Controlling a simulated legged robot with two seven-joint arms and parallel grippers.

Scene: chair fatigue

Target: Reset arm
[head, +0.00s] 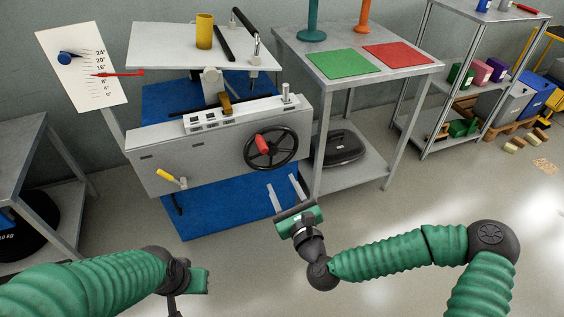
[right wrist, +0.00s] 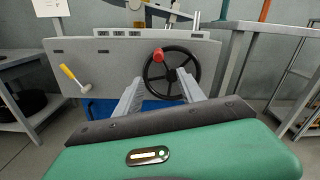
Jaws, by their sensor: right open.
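The grey test machine (head: 215,147) stands ahead on a blue base (head: 215,207). Its front carries a black handwheel (head: 288,151) with a red knob (head: 262,143) at the wheel's upper left, and a yellow-handled lever (head: 168,176) at lower left. A red pointer (head: 120,73) lies across the scale board (head: 85,88). My right gripper (head: 285,193) is open and empty, below and in front of the wheel. The right wrist view shows its spread fingers (right wrist: 160,92) apart from the wheel (right wrist: 171,80). My left gripper (head: 190,285) is low at left; its fingers are unclear.
A yellow cylinder (head: 204,31) stands on the machine's white top plate (head: 160,45). A grey table (head: 400,71) with green (head: 338,63) and red (head: 398,55) mats stands to the right. Another grey table (head: 22,135) stands left. Floor before the machine is clear.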

